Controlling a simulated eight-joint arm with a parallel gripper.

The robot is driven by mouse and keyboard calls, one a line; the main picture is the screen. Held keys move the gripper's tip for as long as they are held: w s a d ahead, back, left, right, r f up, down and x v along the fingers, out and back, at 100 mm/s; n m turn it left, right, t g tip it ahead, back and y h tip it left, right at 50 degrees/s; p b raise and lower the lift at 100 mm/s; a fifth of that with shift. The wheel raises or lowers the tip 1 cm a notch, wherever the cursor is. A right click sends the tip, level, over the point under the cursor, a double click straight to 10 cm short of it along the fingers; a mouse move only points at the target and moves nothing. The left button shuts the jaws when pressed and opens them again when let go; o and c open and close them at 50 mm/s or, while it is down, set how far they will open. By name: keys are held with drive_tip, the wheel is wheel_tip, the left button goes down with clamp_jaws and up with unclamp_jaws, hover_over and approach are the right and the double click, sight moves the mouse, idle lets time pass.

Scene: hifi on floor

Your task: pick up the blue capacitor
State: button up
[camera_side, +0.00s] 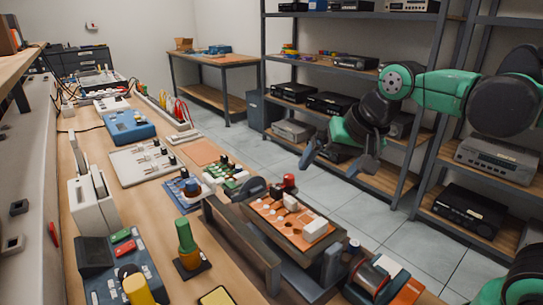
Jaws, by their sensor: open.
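My gripper (327,171) hangs at the right of centre, fingers spread and pointing down, with nothing between them. It is raised above and behind the far right edge of the workbench, apart from everything on it. I cannot make out a blue capacitor for certain. An orange circuit board (271,224) with several white blocks on it sits in a dark frame (245,243) at the bench's right side, below my gripper. A small blue board (170,187) with parts on it lies left of the frame. A red-topped part (289,181) stands at the orange board's far end.
The wooden bench (85,146) is crowded. A blue instrument (129,126) lies farther back. Metal shelves (435,60) with electronics stand behind my arm. Tiled floor (385,228) is clear between.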

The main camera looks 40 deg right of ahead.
drive_tip(key=f+n, duration=0.1)
drive_tip(key=n, duration=0.1)
drive_tip(key=s+f+n, duration=0.1)
drive_tip(key=f+n, duration=0.1)
drive_tip(key=s+a+f+n+t, duration=0.1)
drive_tip(key=n, duration=0.1)
drive_tip(key=shift+s+f, duration=0.1)
drive_tip(key=shift+f, duration=0.15)
drive_tip(key=shift+c, duration=0.7)
drive_tip(key=shift+s+f+n, duration=0.1)
drive_tip(key=shift+f+n, duration=0.1)
drive_tip(key=shift+n, duration=0.3)
drive_tip(key=c, duration=0.4)
wheel_tip(320, 180, up, 5)
drive_tip(key=w+d+n+g+y, duration=0.25)
drive_tip(key=w+d+n, duration=0.25)
drive_tip(key=w+d, duration=0.25)
drive_tip(key=shift+n, duration=0.3)
drive_tip(key=f, duration=1.2)
drive_tip(key=shift+s+d+f, duration=0.2)
drive_tip(key=shift+s, duration=0.2)
drive_tip(key=shift+f, duration=0.5)
drive_tip(key=shift+x, duration=2.6)
